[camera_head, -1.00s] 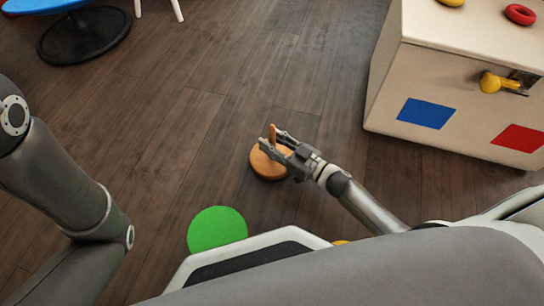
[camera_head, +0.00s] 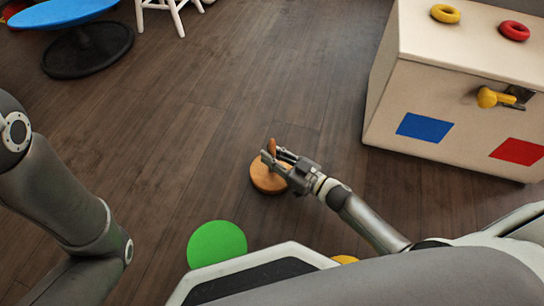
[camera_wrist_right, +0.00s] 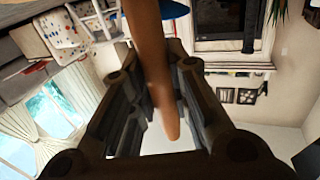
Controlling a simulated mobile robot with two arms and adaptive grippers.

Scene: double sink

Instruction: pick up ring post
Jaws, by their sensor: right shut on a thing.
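The ring post (camera_head: 267,180) is an orange-brown wooden piece with a round base and an upright peg, left of the chest in the head view. My right gripper (camera_head: 279,156) is shut on its peg, above the base. In the right wrist view the peg (camera_wrist_right: 152,70) runs between the two fingers of the right gripper (camera_wrist_right: 165,115). I cannot tell whether the base touches the floor. My left arm shows at the left of the head view, but its gripper is out of view.
A cream chest (camera_head: 470,100) with a yellow latch stands at the right. A yellow ring (camera_head: 445,14) and a red ring (camera_head: 514,31) lie on its top. A blue table (camera_head: 60,14) is at the upper left. The wooden floor between is clear. A green disc (camera_head: 217,244) is near my base.

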